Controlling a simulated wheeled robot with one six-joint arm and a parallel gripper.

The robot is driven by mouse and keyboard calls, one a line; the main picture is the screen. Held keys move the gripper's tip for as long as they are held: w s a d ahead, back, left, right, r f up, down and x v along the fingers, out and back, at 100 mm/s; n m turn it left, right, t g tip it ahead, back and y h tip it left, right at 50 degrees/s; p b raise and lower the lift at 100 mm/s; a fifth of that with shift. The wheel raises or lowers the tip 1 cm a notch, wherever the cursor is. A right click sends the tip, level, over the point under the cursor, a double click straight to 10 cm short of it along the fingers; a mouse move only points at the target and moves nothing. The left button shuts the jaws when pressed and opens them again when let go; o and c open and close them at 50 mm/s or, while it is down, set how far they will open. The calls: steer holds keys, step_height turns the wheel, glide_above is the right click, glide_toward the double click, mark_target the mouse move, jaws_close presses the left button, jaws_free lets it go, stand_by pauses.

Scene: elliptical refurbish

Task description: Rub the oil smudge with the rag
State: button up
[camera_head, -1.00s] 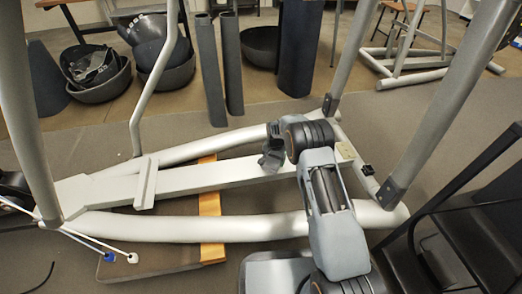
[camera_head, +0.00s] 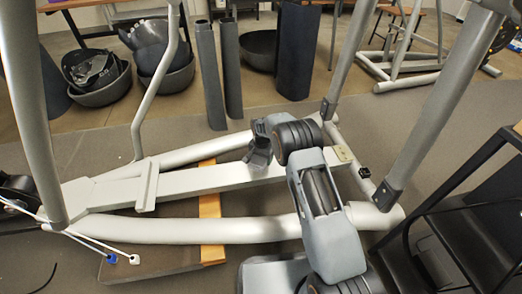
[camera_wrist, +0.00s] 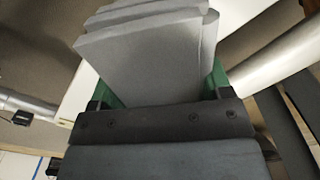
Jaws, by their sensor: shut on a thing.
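A grey folded rag (camera_wrist: 150,55) fills the upper middle of the wrist view. My gripper (camera_wrist: 158,92) is shut on it, with green finger parts showing on both sides. In the head view my gripper (camera_head: 258,150) is over the light grey centre beam (camera_head: 215,180) of the elliptical frame. The beam also shows as a pale surface behind the rag in the wrist view (camera_wrist: 82,85). I cannot tell whether the rag touches the beam. No oil smudge can be made out in either view; the rag and gripper hide part of the beam.
Curved side tubes (camera_head: 250,229) run along the beam, and upright posts rise at left and right. A wooden block (camera_head: 210,215) lies under the frame. Black steps (camera_head: 470,225) stand at the right. Dark bins (camera_head: 165,70) and tubes stand behind. White cables end near the front left.

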steer(key=shift+r+p, duration=0.95)
steer(key=shift+r, duration=0.9)
